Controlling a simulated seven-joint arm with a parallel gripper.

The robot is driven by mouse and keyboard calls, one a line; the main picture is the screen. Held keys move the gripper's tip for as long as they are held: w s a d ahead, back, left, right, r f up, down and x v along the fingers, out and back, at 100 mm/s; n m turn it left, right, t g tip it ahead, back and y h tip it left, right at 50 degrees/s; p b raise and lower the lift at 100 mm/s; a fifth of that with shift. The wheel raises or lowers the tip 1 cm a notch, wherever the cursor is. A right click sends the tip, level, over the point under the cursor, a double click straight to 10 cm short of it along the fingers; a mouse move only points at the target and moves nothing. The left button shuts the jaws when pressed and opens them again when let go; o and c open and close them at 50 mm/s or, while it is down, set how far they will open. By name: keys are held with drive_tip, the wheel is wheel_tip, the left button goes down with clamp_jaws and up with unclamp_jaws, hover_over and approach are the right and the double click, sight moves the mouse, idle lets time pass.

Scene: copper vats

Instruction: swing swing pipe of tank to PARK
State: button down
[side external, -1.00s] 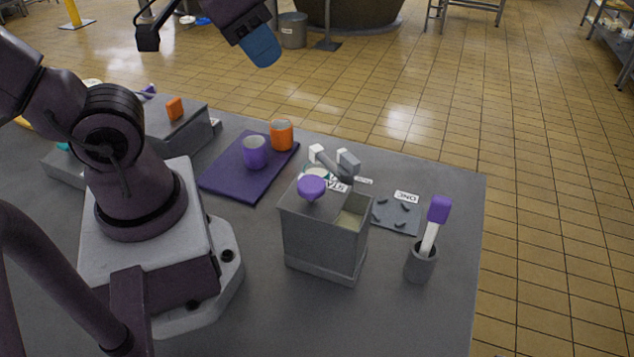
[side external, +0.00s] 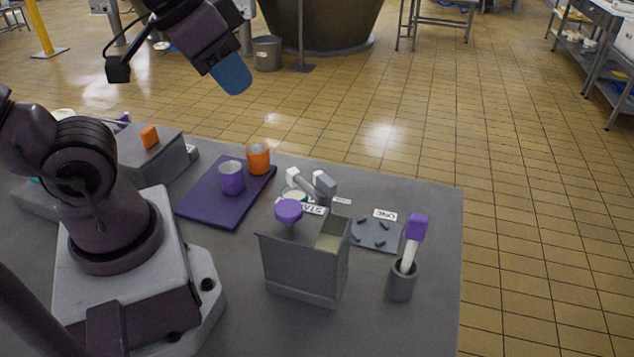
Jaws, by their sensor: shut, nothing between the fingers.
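The tank may be the grey open-topped box (side external: 303,268) near the table's middle; a purple round knob (side external: 289,211) rises at its top left. Behind it is a grey and white pipe-like piece (side external: 311,185), perhaps the swing pipe; its lower part is hidden by the box and knob. White labels lie beside it, one partly hidden and starting "STA" (side external: 314,210); I cannot read a PARK label. My gripper (side external: 232,76), with blue fingertips, is shut and empty, high above the table's far side and apart from everything on it.
A purple mat (side external: 205,212) holds a purple cup (side external: 231,178) and an orange cup (side external: 258,159). A grey plate (side external: 376,234) with dark pegs lies right of the box. A purple-handled tool stands in a grey holder (side external: 402,281). An orange block (side external: 149,137) sits at left.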

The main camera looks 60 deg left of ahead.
idle(0.3)
drive_tip(key=c, duration=1.3)
unclamp_jaws()
drive_tip(key=shift+w+f, duration=0.1)
drive_tip(key=shift+f, duration=0.15)
drive_tip(key=shift+o, duration=1.1)
drive_tip(key=w+f+g, duration=0.2)
drive_tip(key=w, duration=0.1)
drive_tip(key=shift+w+f+m+g, duration=0.2)
drive_tip(key=shift+f+m+g, duration=0.1)
drive_tip(key=shift+f+m, duration=0.1)
drive_tip(key=m+g, duration=0.3)
drive_tip(key=m, duration=1.2)
approach(325, 178)
wheel_tip(325, 178, down, 10)
drive_tip(key=shift+r, duration=0.1)
clamp_jaws()
